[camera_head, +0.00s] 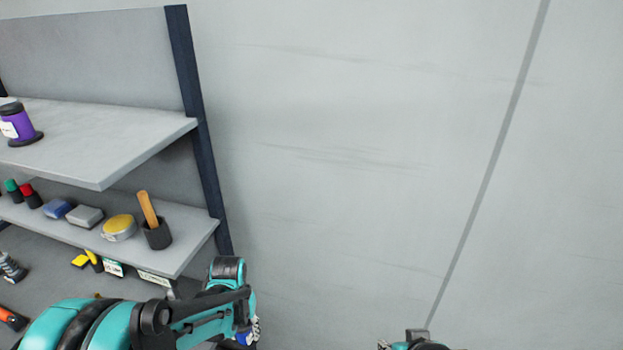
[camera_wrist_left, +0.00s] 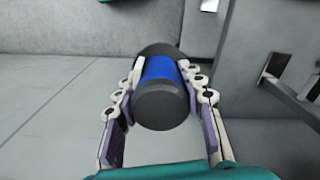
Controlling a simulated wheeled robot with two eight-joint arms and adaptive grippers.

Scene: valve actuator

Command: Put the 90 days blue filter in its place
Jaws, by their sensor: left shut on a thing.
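The blue filter, a cylinder with a blue band (camera_wrist_left: 160,70) and black ends, is between the fingers of my left gripper (camera_wrist_left: 162,82) in the left wrist view. The gripper is shut on it, one finger on each side. One black end faces the wrist camera. In the head view a small bit of the blue filter (camera_head: 244,338) shows at the bottom, beside my left gripper (camera_head: 251,332), mostly hidden by my left arm. No 90 days label can be read on it. My right gripper is not seen.
A grey shelf unit (camera_head: 150,140) stands at the left, holding a purple spool (camera_head: 17,126), a yellow-topped tin (camera_head: 119,227) and a dark cup (camera_head: 157,235). The wall to its right is bare. A grey metal bracket (camera_wrist_left: 290,92) is at the right in the wrist view.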

